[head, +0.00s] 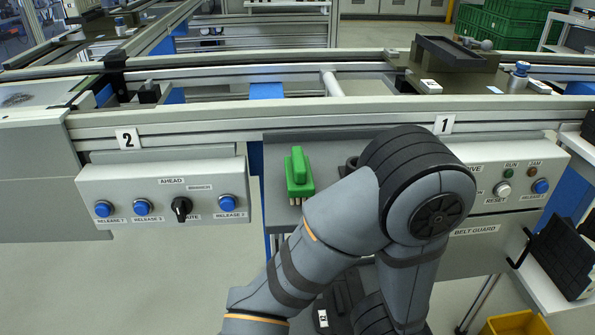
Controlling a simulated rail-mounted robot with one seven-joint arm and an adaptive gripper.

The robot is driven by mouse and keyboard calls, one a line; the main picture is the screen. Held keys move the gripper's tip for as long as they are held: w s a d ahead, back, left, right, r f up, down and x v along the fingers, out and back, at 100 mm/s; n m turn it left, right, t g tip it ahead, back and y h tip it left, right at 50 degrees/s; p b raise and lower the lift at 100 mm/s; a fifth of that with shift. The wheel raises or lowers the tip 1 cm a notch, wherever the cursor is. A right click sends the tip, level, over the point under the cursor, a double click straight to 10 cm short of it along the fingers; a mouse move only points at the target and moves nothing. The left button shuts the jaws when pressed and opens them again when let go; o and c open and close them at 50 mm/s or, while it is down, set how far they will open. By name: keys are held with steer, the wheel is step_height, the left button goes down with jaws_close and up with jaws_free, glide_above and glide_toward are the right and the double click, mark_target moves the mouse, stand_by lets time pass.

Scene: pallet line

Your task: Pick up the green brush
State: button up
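The green brush (299,175) is in the middle of the head view, against a grey plate or shelf below the rail. Its green handle is on top and pale bristles show at its lower edge. My grey arm crosses the view just right of and below the brush, and one link passes close to it in the picture. My gripper is not clearly visible; the arm runs down to the lower edge of the view. Nothing visible holds the brush.
A control box with blue buttons and a black knob (181,209) is left of the brush. Another panel (512,185) with buttons is at the right, behind my arm. The conveyor rail (230,122) runs above. A yellow bin (517,323) is at the lower right.

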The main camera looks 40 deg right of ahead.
steer(key=shift+o, duration=0.2)
steer(key=o, duration=0.7)
steer(key=shift+r, duration=0.1)
